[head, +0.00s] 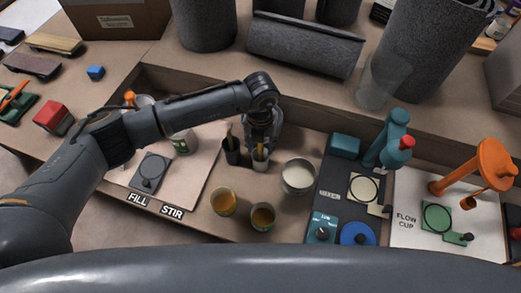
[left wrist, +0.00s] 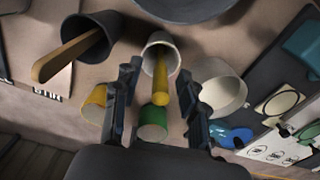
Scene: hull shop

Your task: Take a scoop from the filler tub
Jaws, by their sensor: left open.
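My left gripper (head: 262,138) points down over a pale cup (head: 259,165) that holds a yellow-handled tool, perhaps the scoop. In the left wrist view the open fingers stand on either side of the yellow handle (left wrist: 161,82), apart from it. The handle rises from the pale cup and its lower end is hidden inside. A round tub (head: 298,177) with whitish contents, seemingly the filler tub, stands just right of the cup. It also shows in the left wrist view (left wrist: 226,93), beside one finger. My right gripper is not in view.
A dark cup (head: 232,157) with a wooden stick stands close left of the pale cup. A dark panel with a teal device (head: 389,142) is to the right. Grey rolls (head: 305,45) lie behind.

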